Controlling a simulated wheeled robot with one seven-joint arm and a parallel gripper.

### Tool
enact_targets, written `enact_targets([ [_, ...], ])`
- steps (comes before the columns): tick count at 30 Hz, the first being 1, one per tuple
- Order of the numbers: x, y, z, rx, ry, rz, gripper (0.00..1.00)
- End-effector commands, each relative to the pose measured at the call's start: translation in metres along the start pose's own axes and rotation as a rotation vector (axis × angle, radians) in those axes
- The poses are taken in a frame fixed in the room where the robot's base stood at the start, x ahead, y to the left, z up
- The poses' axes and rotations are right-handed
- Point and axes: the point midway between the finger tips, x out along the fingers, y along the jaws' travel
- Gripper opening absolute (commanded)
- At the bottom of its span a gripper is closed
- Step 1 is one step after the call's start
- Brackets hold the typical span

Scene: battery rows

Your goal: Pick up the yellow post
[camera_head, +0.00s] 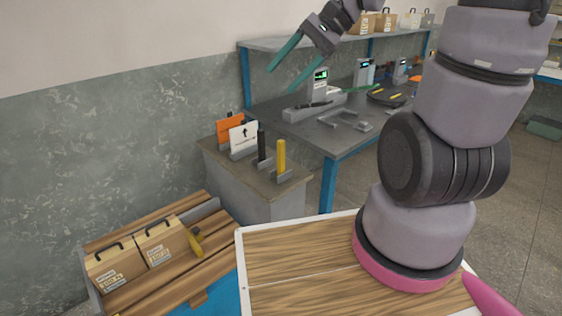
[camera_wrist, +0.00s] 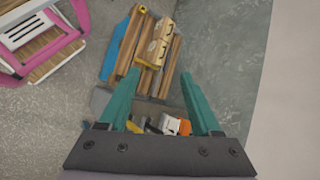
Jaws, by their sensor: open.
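The yellow post (camera_head: 281,156) stands upright in a small grey holder at the right front of a low cabinet (camera_head: 274,191). A black post (camera_head: 261,144) stands just left of it. In the wrist view a small yellow piece (camera_wrist: 134,127) shows beside my left finger and looks like the yellow post, partly hidden. My gripper (camera_head: 281,79) is open and empty, high above the cabinet and apart from the post. Its teal fingers also show spread in the wrist view (camera_wrist: 159,74).
A white arrow card (camera_head: 243,138) and an orange card (camera_head: 230,129) stand behind the posts. A blue-legged workbench (camera_head: 335,138) with devices is at right, with a shelf (camera_head: 290,43) above. Cardboard boxes (camera_head: 117,266) and a yellow tool (camera_head: 195,243) lie on wooden slats at lower left.

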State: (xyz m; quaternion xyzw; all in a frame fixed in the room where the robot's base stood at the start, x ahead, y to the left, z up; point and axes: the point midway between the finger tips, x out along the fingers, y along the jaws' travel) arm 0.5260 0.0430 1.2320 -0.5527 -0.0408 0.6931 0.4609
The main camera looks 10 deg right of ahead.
Motion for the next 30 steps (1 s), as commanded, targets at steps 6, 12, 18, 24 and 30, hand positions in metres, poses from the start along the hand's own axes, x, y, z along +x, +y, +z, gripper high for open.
enact_targets([
  [6, 0.045, -0.025, -0.038, 0.266, -0.238, -0.198, 0.65],
  [12, 0.078, -0.040, -0.094, 0.518, -0.370, -0.428, 0.65],
  [18, 0.110, -0.030, -0.169, 0.781, -0.409, -0.678, 0.65],
  [24, 0.148, 0.015, -0.250, 1.049, -0.343, -0.922, 0.65],
  [30, 0.180, 0.077, -0.307, 1.255, -0.212, -1.095, 0.65],
])
